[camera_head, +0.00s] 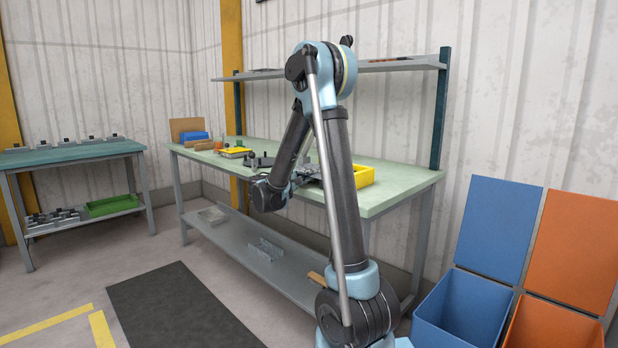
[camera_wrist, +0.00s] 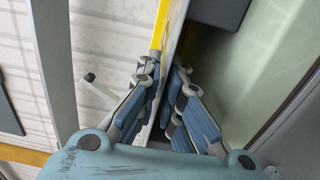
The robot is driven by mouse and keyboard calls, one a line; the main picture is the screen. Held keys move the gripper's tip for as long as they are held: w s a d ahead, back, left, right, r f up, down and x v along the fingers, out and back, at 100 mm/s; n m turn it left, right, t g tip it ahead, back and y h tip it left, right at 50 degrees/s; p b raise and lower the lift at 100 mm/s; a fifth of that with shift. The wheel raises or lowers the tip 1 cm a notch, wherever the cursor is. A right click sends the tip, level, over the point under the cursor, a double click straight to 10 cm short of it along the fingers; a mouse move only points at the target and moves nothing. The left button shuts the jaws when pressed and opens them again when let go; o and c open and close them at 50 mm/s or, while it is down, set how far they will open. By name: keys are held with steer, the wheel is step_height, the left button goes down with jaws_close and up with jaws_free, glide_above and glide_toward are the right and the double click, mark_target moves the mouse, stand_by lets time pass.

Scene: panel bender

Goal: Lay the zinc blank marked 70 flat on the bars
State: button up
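My gripper (camera_wrist: 164,72) shows in the wrist view with its blue-grey fingers drawn close together. A thin pale sheet, seen almost edge-on, runs between them and past their tips; I take it for the zinc blank (camera_wrist: 174,38). No number can be read on it. In the head view my arm reaches over the green-topped workbench, and its own links hide the fingertips and whatever they hold. Dark grey metal parts (camera_head: 258,161) lie on the bench beside the wrist. I cannot make out which of them are the bars.
The workbench (camera_head: 392,190) has a yellow tray (camera_head: 364,177) at right and a shelf (camera_head: 390,65) above. Small yellow and blue bins stand at its left end. A blue bin (camera_head: 462,312) and an orange bin stand on the floor at right. A dark mat (camera_head: 180,310) lies in front.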

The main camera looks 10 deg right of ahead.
steer(key=shift+o, duration=1.2)
steer(key=v, duration=1.2)
steer(key=shift+d, duration=0.15)
